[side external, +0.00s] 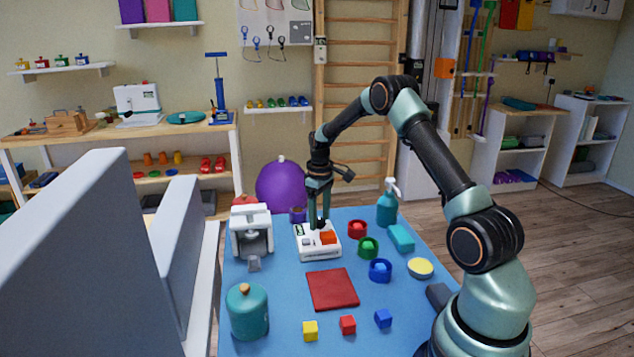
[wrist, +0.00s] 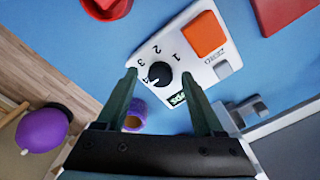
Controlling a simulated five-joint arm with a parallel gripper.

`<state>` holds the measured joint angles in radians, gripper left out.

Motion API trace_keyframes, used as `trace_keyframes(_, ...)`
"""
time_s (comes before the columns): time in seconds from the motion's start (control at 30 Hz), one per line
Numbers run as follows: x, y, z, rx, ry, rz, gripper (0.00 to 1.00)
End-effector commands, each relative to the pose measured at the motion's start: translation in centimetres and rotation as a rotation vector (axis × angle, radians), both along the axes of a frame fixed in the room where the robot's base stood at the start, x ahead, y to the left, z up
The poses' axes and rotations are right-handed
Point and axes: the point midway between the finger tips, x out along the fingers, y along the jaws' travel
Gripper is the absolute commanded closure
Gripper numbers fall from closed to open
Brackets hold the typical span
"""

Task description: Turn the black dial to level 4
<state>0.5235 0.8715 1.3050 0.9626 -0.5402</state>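The black dial (wrist: 159,74) sits on a white device with the numbers 1 to 4 printed around it. Its small white mark appears to face the 4. In the wrist view, my gripper (wrist: 159,74) is open, one finger on each side of the dial, with gaps showing between the fingers and the knob. An orange square (wrist: 203,34) and a grey button (wrist: 222,70) are on the same device.
A white and grey machine (side external: 251,232) stands left of the device. Red (side external: 357,229), green (side external: 368,248) and blue (side external: 380,270) round pieces lie to the right. A dark red square (side external: 333,289) lies in front on the blue mat. A purple roll (wrist: 135,115) is near my fingers.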

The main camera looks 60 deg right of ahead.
Motion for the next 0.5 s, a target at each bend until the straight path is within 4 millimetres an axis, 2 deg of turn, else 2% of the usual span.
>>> trace_keyframes(0.13, 0.0, 0.0, 0.1, 0.0, 0.001, -0.001, 0.31)
trace_keyframes(0.27, 0.0, 0.0, 1.4, 0.0, 0.0, -0.001, 0.31)
trace_keyframes(0.5, 0.1, -0.1, 6.2, -0.003, -0.004, -0.001, 0.31)
